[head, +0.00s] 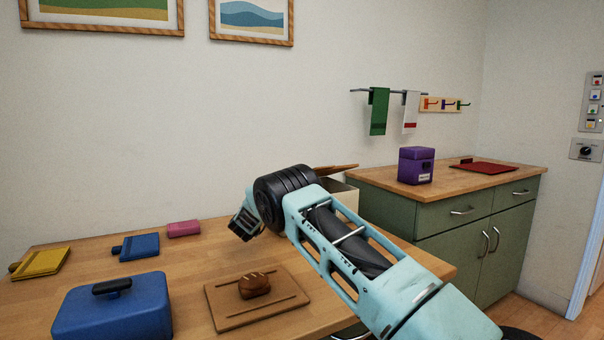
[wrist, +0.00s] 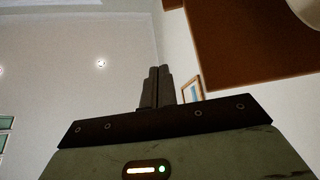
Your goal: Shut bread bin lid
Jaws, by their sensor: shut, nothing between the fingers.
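The bread bin (head: 346,193) is a cream box behind my arm in the head view, mostly hidden by it. Its brown wooden lid (head: 338,168) is raised, tilted and seen nearly edge-on, so the bin is open. My wrist is just left of and in front of the lid, covering part of it. In the wrist view my gripper (wrist: 158,72) has its dark fingers shut together with nothing between them. A brown panel, likely the lid (wrist: 250,45), fills the upper right there, apart from the fingers. I cannot tell any contact.
A blue box (head: 113,308) with a black handle and a board (head: 222,308) with a loaf (head: 254,285) are at the table's front. Yellow (head: 40,262), blue (head: 136,247) and pink (head: 183,229) items lie behind. A purple canister (head: 416,168) stands on the green cabinet.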

